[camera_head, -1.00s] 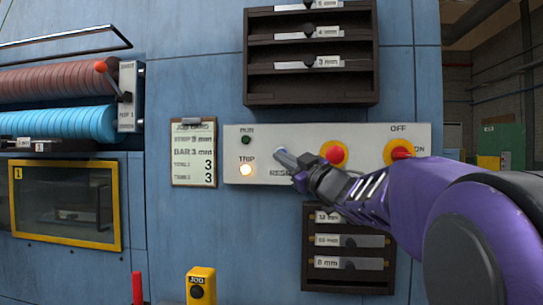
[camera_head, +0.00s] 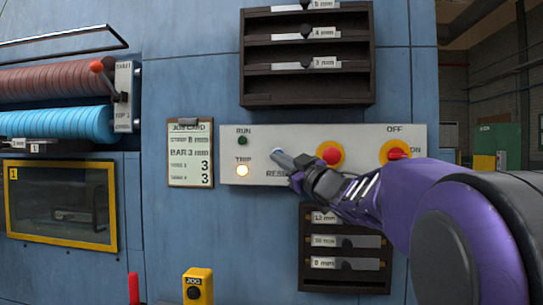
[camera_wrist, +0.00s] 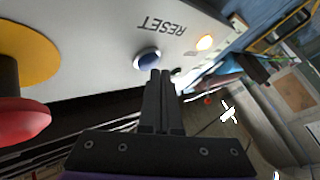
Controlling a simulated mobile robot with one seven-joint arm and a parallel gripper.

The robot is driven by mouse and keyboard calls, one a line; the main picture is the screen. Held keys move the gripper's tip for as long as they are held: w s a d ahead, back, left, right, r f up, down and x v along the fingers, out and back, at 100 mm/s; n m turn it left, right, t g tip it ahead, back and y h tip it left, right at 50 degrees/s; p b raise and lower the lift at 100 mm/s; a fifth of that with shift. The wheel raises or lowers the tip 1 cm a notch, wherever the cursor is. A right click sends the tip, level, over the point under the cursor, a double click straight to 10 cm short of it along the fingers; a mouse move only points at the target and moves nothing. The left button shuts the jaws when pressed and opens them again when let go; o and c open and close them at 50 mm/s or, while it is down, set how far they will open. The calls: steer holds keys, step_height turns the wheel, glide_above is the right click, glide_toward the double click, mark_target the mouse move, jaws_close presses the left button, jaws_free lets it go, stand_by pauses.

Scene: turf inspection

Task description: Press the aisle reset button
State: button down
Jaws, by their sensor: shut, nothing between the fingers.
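The reset button is a blue round button in a pale ring on the control panel (camera_head: 232,137). In the wrist view the blue button (camera_wrist: 147,59) shows beside the word RESET, just beyond my fingertips.
A red button on yellow (camera_head: 330,153) and a red OFF/ON switch (camera_head: 397,154) sit right of the button. The TRIP lamp (camera_head: 242,170) is lit; the RUN lamp (camera_head: 243,141) is dark. Racks stand above (camera_head: 308,100) and below the panel.

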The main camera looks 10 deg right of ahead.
steer(key=shift+w+d+p, duration=0.2)
steer(key=shift+w+p, duration=0.1)
steer(key=shift+w, duration=0.2)
stand_by(0.7)
steer(key=shift+s, duration=0.1)
steer(key=shift+s+a+b, duration=0.3)
steer(key=shift+s+b, duration=0.1)
steer(key=shift+s, duration=0.4)
steer(key=s, duration=0.1)
steer(key=s+a+b, duration=0.1)
steer(key=s, duration=0.2)
steer(key=shift+s+a+b, duration=0.3)
steer(key=shift+s, duration=0.05)
stand_by(0.6)
